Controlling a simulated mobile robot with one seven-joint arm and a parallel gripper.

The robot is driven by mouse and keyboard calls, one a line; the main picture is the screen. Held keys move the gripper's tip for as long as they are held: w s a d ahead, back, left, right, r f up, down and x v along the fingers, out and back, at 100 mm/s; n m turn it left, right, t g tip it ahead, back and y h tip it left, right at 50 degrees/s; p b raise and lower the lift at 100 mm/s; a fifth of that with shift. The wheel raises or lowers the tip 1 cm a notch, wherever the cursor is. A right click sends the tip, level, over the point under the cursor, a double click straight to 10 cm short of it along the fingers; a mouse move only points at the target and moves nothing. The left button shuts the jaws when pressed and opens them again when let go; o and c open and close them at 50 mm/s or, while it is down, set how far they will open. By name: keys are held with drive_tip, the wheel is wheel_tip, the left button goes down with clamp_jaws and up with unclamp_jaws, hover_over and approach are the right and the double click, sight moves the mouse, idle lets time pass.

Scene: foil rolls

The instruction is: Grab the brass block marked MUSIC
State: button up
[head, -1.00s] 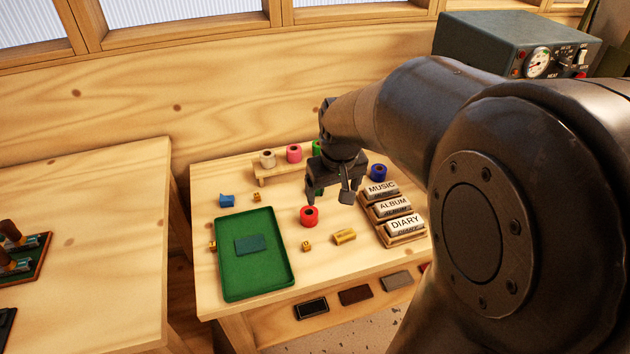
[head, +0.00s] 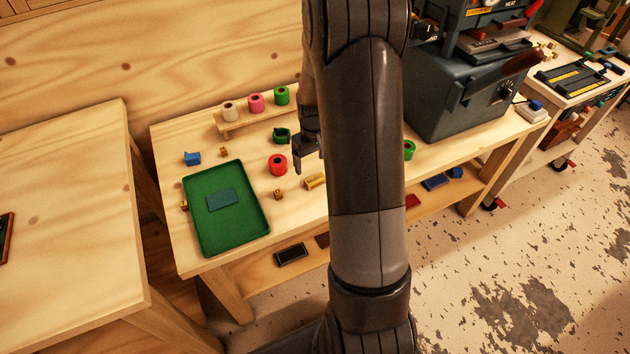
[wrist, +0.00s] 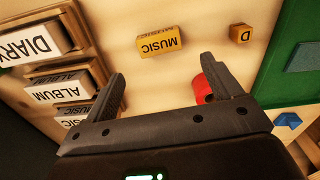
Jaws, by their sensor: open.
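The brass block marked MUSIC (wrist: 159,42) lies on the bench, its lettering upside down in the wrist view. In the head view the brass block (head: 315,181) is partly hidden behind my arm. My gripper (wrist: 163,70) is open and empty, with the block beyond and between its fingertips in the wrist picture, apart from them. In the head view my gripper (head: 304,165) is partly covered by my arm and is just behind the block. A white label that also reads MUSIC (wrist: 76,122) sits in the rack, partly hidden by a finger.
A red roll (head: 278,165) stands close to the gripper; in the wrist view it is partly behind the right finger. A small brass cube marked D (wrist: 241,33) and a green tray (head: 258,232) lie nearby. The label rack (wrist: 84,29) is at left in the wrist view.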

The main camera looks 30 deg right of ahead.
sight(315, 179)
drive_tip(key=shift+s+f, duration=0.2)
drive_tip(key=shift+f, duration=1.6)
drive_tip(key=shift+s+f, duration=0.2)
drive_tip(key=shift+f, duration=1.55)
drive_tip(key=shift+c, duration=0.3)
drive_tip(key=c, duration=1.3)
drive_tip(key=shift+r, duration=0.15)
